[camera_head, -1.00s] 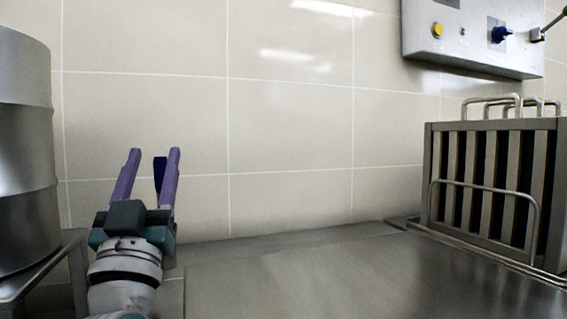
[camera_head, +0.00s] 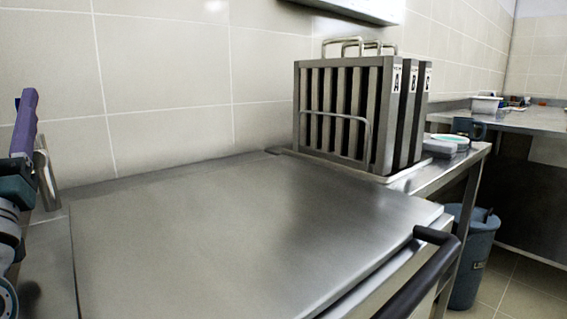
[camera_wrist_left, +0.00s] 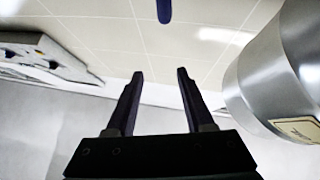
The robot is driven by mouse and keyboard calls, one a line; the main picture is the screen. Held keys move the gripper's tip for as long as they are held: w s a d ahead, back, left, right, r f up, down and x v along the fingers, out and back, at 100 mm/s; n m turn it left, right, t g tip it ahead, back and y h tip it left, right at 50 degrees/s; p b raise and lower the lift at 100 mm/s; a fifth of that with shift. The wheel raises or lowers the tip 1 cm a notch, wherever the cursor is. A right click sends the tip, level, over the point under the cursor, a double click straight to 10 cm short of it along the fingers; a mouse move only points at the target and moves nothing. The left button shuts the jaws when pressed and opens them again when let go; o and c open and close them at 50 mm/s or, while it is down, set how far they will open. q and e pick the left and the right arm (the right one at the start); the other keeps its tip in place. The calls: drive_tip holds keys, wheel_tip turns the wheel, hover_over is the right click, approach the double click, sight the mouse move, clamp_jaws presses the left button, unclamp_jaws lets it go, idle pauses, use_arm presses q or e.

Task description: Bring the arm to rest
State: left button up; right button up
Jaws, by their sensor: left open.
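My left gripper (camera_wrist_left: 160,75) shows in the left wrist view with its two dark fingers apart and nothing between them. In the head view my left gripper (camera_head: 27,120) is at the far left edge, partly cut off, with one purple finger pointing up in front of the tiled wall. It is above the left end of the steel counter. My right gripper is not in view.
A flat steel lid (camera_head: 240,235) with a black handle (camera_head: 425,270) covers the counter. A slatted metal rack (camera_head: 345,110) stands behind it. A large steel pot (camera_wrist_left: 270,75) is close to the gripper.

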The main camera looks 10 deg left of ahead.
use_arm(q)
drive_tip(key=w+d+r+m+g+h+p, duration=0.2)
drive_tip(key=w+d+m+h+p, duration=0.1)
drive_tip(key=d+m+h+p, duration=0.55)
drive_tip(key=s+d+f+g+h+p, duration=0.3)
drive_tip(key=s+d+g+h+p, duration=0.3)
drive_tip(key=g+p, duration=0.15)
drive_tip(key=s+d+r+g+p, duration=0.2)
drive_tip(key=s+g+p, duration=0.3)
drive_tip(key=s, duration=0.5)
drive_tip(key=s+d+r+g+p, duration=0.2)
drive_tip(key=s+g+p, duration=0.3)
drive_tip(key=s, duration=0.5)
wheel_tip(320, 180, up, 35)
drive_tip(key=t+p, duration=0.1)
drive_tip(key=p, duration=3.5)
drive_tip(key=shift+w+a+p, duration=0.3)
drive_tip(key=shift+w+p, duration=0.1)
drive_tip(key=shift+w, duration=0.05)
